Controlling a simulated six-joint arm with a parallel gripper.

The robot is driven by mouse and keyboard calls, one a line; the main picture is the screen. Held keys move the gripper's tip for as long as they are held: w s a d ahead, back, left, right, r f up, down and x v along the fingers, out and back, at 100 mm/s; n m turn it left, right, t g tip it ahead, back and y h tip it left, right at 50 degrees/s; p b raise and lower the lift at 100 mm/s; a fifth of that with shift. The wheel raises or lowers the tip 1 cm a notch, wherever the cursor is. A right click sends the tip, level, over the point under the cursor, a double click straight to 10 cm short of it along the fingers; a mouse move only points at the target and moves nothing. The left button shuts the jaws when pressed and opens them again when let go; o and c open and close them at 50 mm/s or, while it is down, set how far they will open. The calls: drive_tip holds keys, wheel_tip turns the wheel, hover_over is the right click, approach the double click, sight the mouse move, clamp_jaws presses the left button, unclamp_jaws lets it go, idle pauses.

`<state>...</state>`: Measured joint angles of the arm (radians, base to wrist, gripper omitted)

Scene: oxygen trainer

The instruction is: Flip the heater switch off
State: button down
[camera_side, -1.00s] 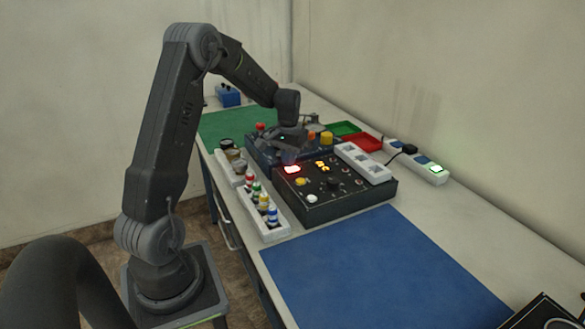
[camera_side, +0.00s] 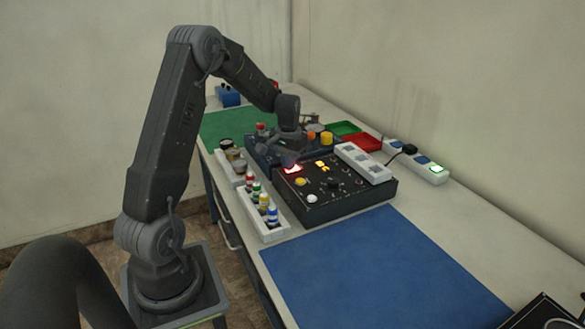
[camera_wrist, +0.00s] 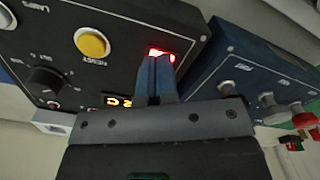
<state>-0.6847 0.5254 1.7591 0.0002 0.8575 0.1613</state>
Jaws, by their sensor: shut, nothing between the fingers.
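A red-lit rocker switch (camera_side: 292,169) glows on the far left part of the black control box (camera_side: 345,207). In the wrist view the lit switch (camera_wrist: 160,52) sits right at my fingertips, partly hidden behind them. No heater label is readable. My gripper (camera_wrist: 158,62) is shut with nothing between its fingers. In the side view my gripper (camera_side: 288,160) points down at the switch's far edge. I cannot tell whether the tips touch the switch.
The black box also carries a yellow button (camera_wrist: 92,42), a dark knob (camera_wrist: 45,80) and an orange display (camera_wrist: 118,101). A blue box (camera_wrist: 245,65) with knobs stands close behind. The blue mat (camera_side: 380,275) is clear.

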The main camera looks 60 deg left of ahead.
drive_tip(key=shift+f, duration=0.2)
drive_tip(key=shift+r, duration=3.55)
drive_tip(key=s+d+r+m+t, duration=0.1)
drive_tip(key=d+r+m, duration=0.1)
drive_tip(key=d+r, duration=0.65)
drive_tip(key=s+d+r+m+t, duration=0.1)
drive_tip(key=s+d+m+t, duration=0.1)
drive_tip(key=s+d, duration=0.6)
drive_tip(key=s+d+m+t, duration=0.2)
drive_tip(key=s+d, duration=0.6)
drive_tip(key=d, duration=0.4)
drive_tip(key=shift+d+r+t, duration=0.3)
drive_tip(key=shift+d+r, duration=0.05)
drive_tip(key=shift+d, duration=0.05)
drive_tip(key=shift+s, duration=0.1)
